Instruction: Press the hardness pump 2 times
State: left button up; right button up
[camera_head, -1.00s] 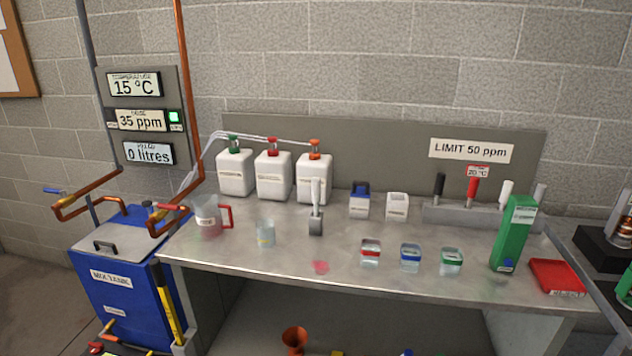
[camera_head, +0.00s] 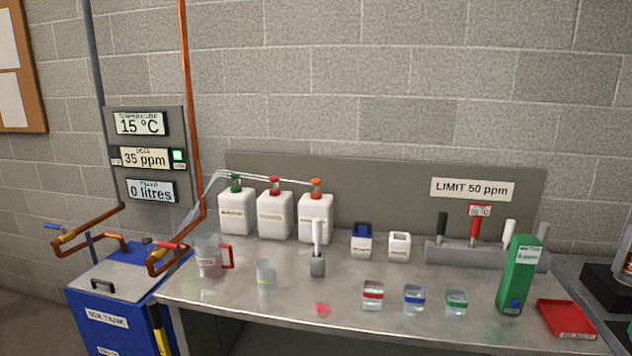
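The jug labels are too small to read, so I cannot tell which pump is for hardness. The display panel (camera_head: 146,155) reads 15 °C, 35 ppm and 0 litres, with a lit green square beside the ppm. Neither gripper is in view.
On the bench (camera_head: 215,300) stand a measuring jug (camera_head: 209,258), a brush in a grey holder (camera_head: 317,262), several small jars and a green box (camera_head: 519,275). A red tray (camera_head: 565,318) lies at right. The blue mix tank (camera_head: 120,325) and copper pipes are at left.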

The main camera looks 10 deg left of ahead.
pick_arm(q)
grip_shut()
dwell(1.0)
